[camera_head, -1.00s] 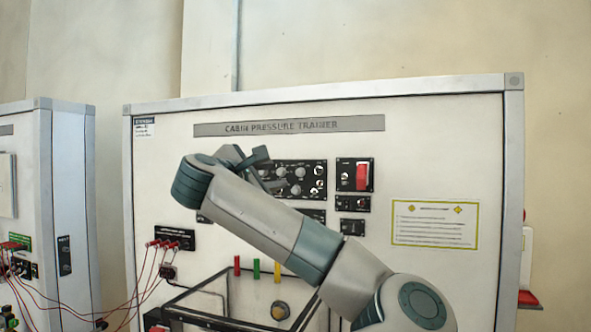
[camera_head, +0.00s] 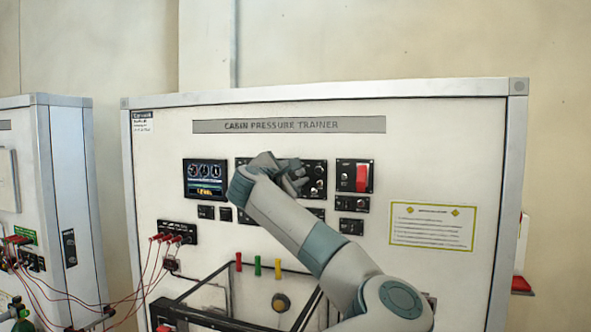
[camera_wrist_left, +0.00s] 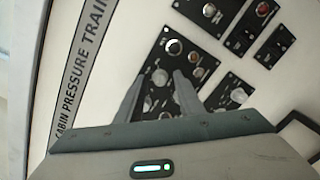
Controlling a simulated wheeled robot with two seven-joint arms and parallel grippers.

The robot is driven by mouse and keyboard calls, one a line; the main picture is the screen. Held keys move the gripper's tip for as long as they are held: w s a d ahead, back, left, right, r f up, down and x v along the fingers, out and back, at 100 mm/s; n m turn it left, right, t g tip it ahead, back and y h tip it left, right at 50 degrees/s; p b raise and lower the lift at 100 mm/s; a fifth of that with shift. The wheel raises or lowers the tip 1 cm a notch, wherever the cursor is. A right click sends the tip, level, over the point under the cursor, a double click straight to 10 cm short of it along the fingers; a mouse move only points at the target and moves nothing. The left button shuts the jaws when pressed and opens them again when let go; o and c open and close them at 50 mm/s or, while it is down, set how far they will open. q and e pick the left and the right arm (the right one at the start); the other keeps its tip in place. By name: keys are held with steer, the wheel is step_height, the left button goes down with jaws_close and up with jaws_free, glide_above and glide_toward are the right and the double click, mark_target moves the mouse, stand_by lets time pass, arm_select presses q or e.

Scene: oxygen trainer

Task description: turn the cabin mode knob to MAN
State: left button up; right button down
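The black control panel with round knobs (camera_head: 243,164) is in the middle of the CABIN PRESSURE TRAINER board, partly covered by my arm. My left gripper (camera_head: 298,175) is in front of its right half. In the left wrist view, the fingers of the left gripper (camera_wrist_left: 160,78) are spread apart and point at the panel. A pale round knob (camera_wrist_left: 159,77) shows between the fingertips; I cannot tell whether they touch it. Other knobs lie nearby. The labels are too small to read, so I cannot tell which knob is cabin mode or its setting. My right gripper is not in view.
A display (camera_head: 205,178) is left of the panel and a red guarded switch (camera_head: 361,178) right of it. Small switch modules sit below. A clear open-framed box (camera_head: 225,290) juts out under the board, with red cables (camera_head: 150,262) at its left.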

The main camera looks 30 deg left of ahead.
arm_select(q)
jaws_close()
steer(key=shift+f, duration=0.1)
